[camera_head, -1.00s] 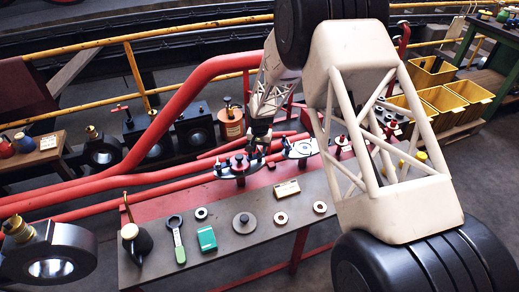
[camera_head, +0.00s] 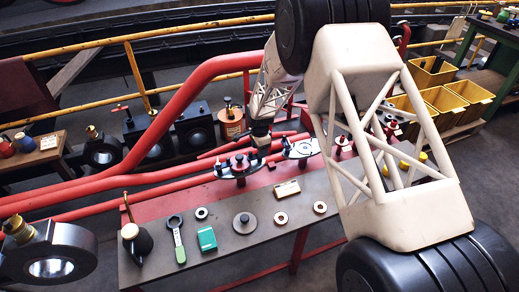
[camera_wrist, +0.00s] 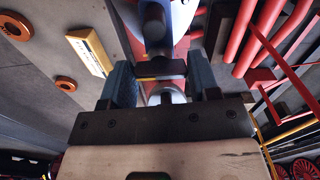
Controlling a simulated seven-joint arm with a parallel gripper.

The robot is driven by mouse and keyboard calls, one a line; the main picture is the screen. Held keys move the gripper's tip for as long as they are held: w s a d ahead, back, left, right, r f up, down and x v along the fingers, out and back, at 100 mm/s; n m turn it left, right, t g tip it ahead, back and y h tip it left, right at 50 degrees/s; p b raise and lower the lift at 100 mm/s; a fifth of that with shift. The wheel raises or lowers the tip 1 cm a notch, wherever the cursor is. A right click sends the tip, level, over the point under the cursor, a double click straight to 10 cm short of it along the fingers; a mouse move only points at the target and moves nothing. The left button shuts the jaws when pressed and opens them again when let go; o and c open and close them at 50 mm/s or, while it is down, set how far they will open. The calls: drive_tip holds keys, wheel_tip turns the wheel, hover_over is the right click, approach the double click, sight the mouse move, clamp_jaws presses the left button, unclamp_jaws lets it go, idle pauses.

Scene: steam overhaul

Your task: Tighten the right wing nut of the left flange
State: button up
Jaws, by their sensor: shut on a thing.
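My gripper (camera_head: 261,148) points down at the flange's right side and hides the right wing nut there. In the wrist view my gripper (camera_wrist: 160,78) has its two blue-padded fingers on either side of a dark wing nut (camera_wrist: 168,68), shut on it. A dark round stud stands beyond the nut. The second flange (camera_head: 300,149) is to the right of my gripper, apart from it.
Red pipes (camera_head: 190,110) run close behind and left of the flange.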

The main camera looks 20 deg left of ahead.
drive_tip(key=shift+m, duration=0.5)
drive_tip(key=o, duration=0.9)
drive_tip(key=shift+r, duration=0.15)
drive_tip(key=shift+r, duration=3.75)
drive_tip(key=shift+d+r, duration=0.1)
